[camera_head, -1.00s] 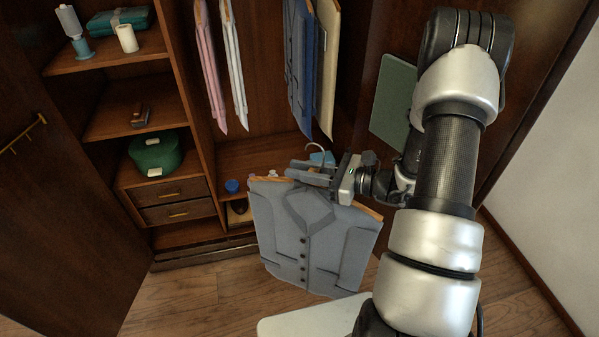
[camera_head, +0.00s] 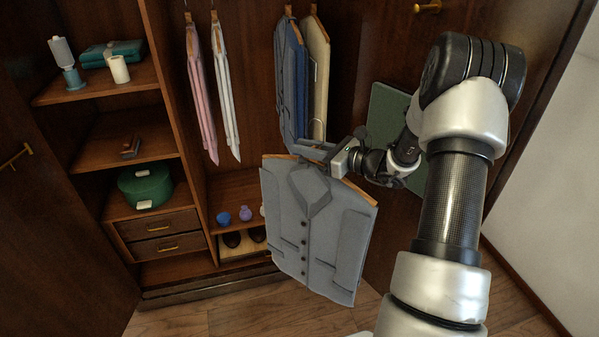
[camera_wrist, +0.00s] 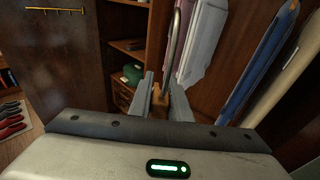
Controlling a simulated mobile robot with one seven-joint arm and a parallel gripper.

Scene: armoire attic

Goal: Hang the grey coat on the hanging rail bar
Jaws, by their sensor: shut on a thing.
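The grey coat (camera_head: 318,235) hangs on a wooden hanger (camera_head: 360,192), slightly tilted, in front of the open armoire. My gripper (camera_head: 318,148) is shut on the hanger near the base of its hook. In the wrist view the fingers (camera_wrist: 165,100) close around the wooden hanger (camera_wrist: 159,104), and its metal hook (camera_wrist: 172,45) rises above them. The coat body does not show in the wrist view. The rail bar is not in the head view; only the hooks of other hangers show at its top edge.
Pink (camera_head: 200,90) and white (camera_head: 226,95) garments hang at left. Blue (camera_head: 291,85) and cream (camera_head: 317,70) garments hang close behind my gripper. An open gap lies between these groups. Shelves with a green box (camera_head: 145,186) stand at left. A green panel (camera_head: 385,120) is at right.

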